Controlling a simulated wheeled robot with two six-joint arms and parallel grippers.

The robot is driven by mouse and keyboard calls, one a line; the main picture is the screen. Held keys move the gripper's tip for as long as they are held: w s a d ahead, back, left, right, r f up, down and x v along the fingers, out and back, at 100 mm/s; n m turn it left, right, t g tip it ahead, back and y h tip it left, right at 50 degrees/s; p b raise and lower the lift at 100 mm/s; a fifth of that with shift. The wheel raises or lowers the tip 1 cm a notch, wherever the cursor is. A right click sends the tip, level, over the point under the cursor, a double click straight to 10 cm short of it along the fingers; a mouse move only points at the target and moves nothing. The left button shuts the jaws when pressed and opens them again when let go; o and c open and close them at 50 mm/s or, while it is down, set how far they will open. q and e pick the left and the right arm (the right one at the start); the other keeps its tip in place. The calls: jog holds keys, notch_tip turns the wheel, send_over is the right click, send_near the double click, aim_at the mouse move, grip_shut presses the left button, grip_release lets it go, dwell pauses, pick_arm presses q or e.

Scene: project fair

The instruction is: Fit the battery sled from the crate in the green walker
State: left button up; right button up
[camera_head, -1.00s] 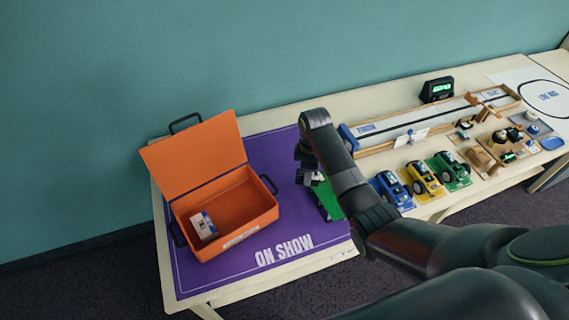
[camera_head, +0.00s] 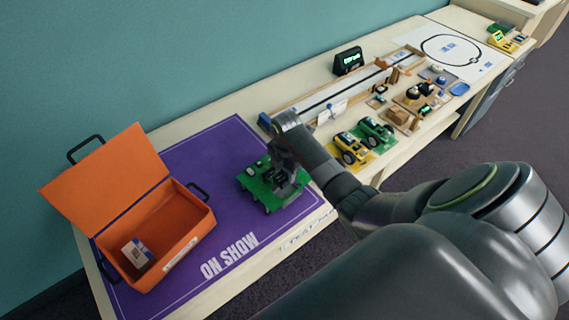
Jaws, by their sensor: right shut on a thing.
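The orange crate (camera_head: 203,219) stands open at the left of the purple mat, its lid tilted back. A small white box with a blue label (camera_head: 137,254) lies inside it. The green walker (camera_head: 255,188) is on the mat right of the crate, partly covered by my right gripper. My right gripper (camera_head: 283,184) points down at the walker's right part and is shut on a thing. Its fingers and arm hide that thing, so I cannot tell if it is the battery sled. Contact with the walker is also unclear. My left gripper is not in view.
The purple mat (camera_head: 215,160) is clear behind the walker. A long track (camera_head: 345,95), yellow car (camera_head: 350,148), green car (camera_head: 375,132) and several small wooden items are to the right. A dark display (camera_head: 348,61) stands at the back.

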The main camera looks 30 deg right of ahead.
notch_tip(320, 180, down, 4)
jog(key=b, duration=0.4)
jog(key=shift+f, duration=0.8)
jog(key=shift+r, duration=0.1)
dwell(0.3)
jog(key=shift+s+f, duration=0.2)
jog(key=shift+f, duration=0.2)
dwell(0.5)
jog(key=shift+p, duration=0.4)
jog(key=shift+r+p, duration=0.1)
jog(key=shift+p, duration=0.25)
jog(key=shift+w+r, duration=0.1)
jog(key=shift+r, duration=0.05)
